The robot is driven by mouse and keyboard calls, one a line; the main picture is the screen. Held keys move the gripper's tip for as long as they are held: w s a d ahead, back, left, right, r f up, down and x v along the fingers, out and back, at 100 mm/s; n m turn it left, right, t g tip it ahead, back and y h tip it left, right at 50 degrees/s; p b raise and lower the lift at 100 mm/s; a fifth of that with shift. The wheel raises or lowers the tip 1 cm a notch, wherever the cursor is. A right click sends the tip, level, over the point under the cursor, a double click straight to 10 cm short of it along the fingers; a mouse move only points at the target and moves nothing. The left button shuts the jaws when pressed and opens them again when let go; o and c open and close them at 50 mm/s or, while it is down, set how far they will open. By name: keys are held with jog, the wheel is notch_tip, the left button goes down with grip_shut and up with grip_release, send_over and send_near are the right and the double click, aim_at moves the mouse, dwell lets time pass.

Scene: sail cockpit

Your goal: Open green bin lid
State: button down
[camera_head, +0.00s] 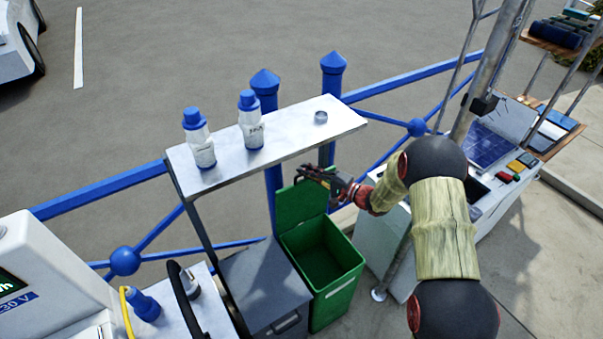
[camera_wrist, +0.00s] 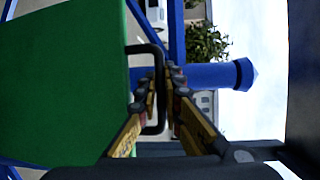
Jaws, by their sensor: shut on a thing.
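The green bin (camera_head: 328,262) stands below the shelf with its inside open to view. Its green lid (camera_head: 300,203) is raised and stands roughly upright at the back of the bin. In the wrist view the lid (camera_wrist: 65,80) fills the left side, with a dark loop handle (camera_wrist: 142,47) on its edge. My gripper (camera_head: 312,174) is at the lid's top edge. In the wrist view my gripper (camera_wrist: 166,82) has its fingers on both sides of the handle's bar, shut on it.
A grey bin (camera_head: 265,285) with a closed lid stands left of the green one. Above is a metal shelf (camera_head: 290,137) with two white-and-blue bottles (camera_head: 252,122) and a small ring (camera_head: 320,117). A blue railing (camera_head: 410,83) runs behind. A white cabinet (camera_head: 385,240) stands to the right.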

jog(key=shift+s+d+f, duration=0.15)
jog(key=shift+s+d, duration=0.15)
jog(key=shift+s, duration=0.15)
jog(key=c, duration=1.9)
grip_release()
jog(key=shift+w, duration=0.1)
jog(key=v, duration=1.2)
